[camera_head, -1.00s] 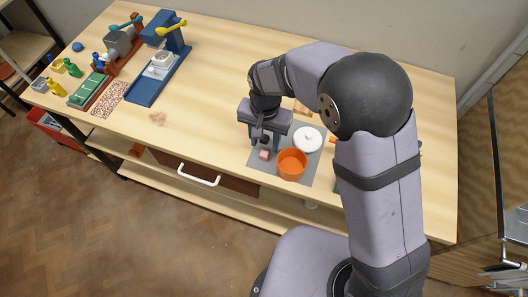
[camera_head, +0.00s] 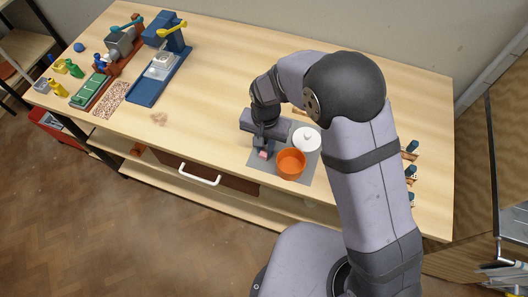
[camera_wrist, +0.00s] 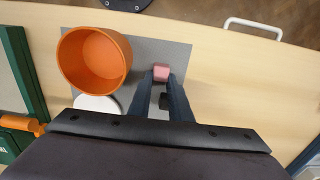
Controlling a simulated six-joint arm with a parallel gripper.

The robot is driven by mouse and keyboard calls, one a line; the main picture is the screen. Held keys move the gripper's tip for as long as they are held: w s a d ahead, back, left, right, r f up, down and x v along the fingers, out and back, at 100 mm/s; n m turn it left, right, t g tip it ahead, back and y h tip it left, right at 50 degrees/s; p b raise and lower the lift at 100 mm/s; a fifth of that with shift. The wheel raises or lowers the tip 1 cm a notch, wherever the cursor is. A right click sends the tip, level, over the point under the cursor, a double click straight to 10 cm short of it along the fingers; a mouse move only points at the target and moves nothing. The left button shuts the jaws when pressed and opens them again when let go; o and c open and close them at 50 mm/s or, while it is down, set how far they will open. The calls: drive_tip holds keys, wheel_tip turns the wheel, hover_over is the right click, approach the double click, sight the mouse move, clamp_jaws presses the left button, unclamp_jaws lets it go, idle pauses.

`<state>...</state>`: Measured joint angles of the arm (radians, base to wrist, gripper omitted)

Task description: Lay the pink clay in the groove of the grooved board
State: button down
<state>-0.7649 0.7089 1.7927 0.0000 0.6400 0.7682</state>
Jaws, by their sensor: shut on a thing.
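The pink clay (camera_head: 263,155) is a small block at the front of a grey mat (camera_head: 258,169). My gripper (camera_head: 264,150) points down at it and is shut on it. In the wrist view the clay (camera_wrist: 161,72) shows between the tips of my gripper (camera_wrist: 161,78), over the mat. I cannot tell whether it still touches the mat. No board with a clear groove can be made out; a green board (camera_head: 88,92) with paler panels lies at the table's far left, too small to read.
An orange pot (camera_head: 291,164) and a white lid (camera_head: 306,139) stand close to the right of my gripper. A blue press (camera_head: 158,75) and small bottles stand at the left. A peg rack (camera_head: 409,172) is at the right. The table's middle is mostly clear.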

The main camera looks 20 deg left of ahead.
drive_tip(key=shift+r, duration=0.1)
wheel_tip(320, 180, up, 10)
drive_tip(key=b, duration=0.3)
drive_tip(key=w+d+r, duration=0.1)
drive_tip(key=w+d, duration=0.2)
drive_tip(key=w, duration=0.8)
drive_tip(key=w+d, duration=0.3)
drive_tip(key=w, duration=0.9)
drive_tip(key=shift+d+r, duration=0.35)
drive_tip(key=shift+d, duration=0.05)
drive_tip(key=shift+f, duration=0.15)
drive_tip(key=shift+f+p, duration=1)
drive_tip(key=shift+f, duration=3.9)
